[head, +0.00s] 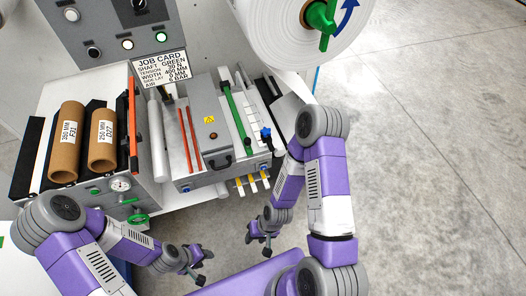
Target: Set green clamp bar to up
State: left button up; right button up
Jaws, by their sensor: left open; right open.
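The green clamp bar (237,117) is a long, thin green bar. It runs along the right part of the machine's top, beside a white ruled strip. I cannot tell from this view whether it is raised or lying flat. My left gripper (203,266) is open and empty, in front of the machine at the bottom of the view. My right gripper (260,240) is open and empty, below the machine's front right corner. Both are apart from the green bar.
A job card (161,65) hangs below a button panel (110,30). Two brown cores (67,142) lie at the left, near an orange bar (132,125). A grey cover (212,122) sits left of the green bar. A large white roll (290,35) overhangs the back right. Floor at right is clear.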

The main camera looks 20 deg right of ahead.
aim_at(247, 141)
jog(key=z, duration=0.45)
jog(key=k, duration=1.05)
jog(key=u, duration=0.3)
jog(key=i, duration=1.65)
jog(key=z, duration=0.6)
